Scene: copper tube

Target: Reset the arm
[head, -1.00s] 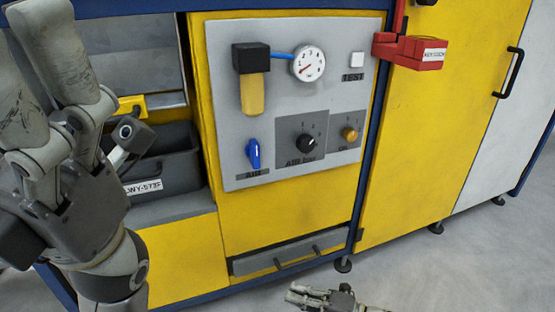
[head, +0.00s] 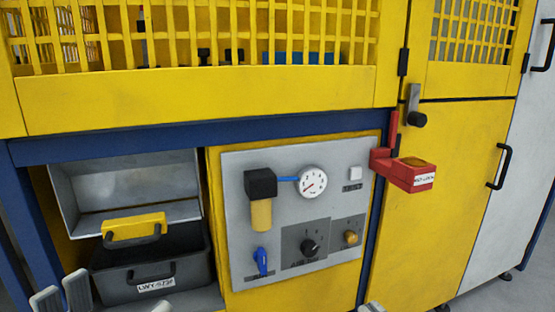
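The tips of my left gripper (head: 104,299) show at the bottom left edge of the head view, in front of the grey box. Two pale fingertips stand side by side and a third pale tip shows apart from them to the right, so the gripper looks open, with nothing visible between the tips. Its palm and arm are out of the picture. Only a small pale tip of my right gripper (head: 370,308) shows at the bottom edge, below the control panel. Its fingers are cut off, so I cannot tell its state.
A grey control panel (head: 235,180) carries a gauge (head: 312,182), a blue valve handle (head: 262,262) and knobs. A red labelled box (head: 413,175) juts out to its right. Yellow mesh (head: 200,35) is above.

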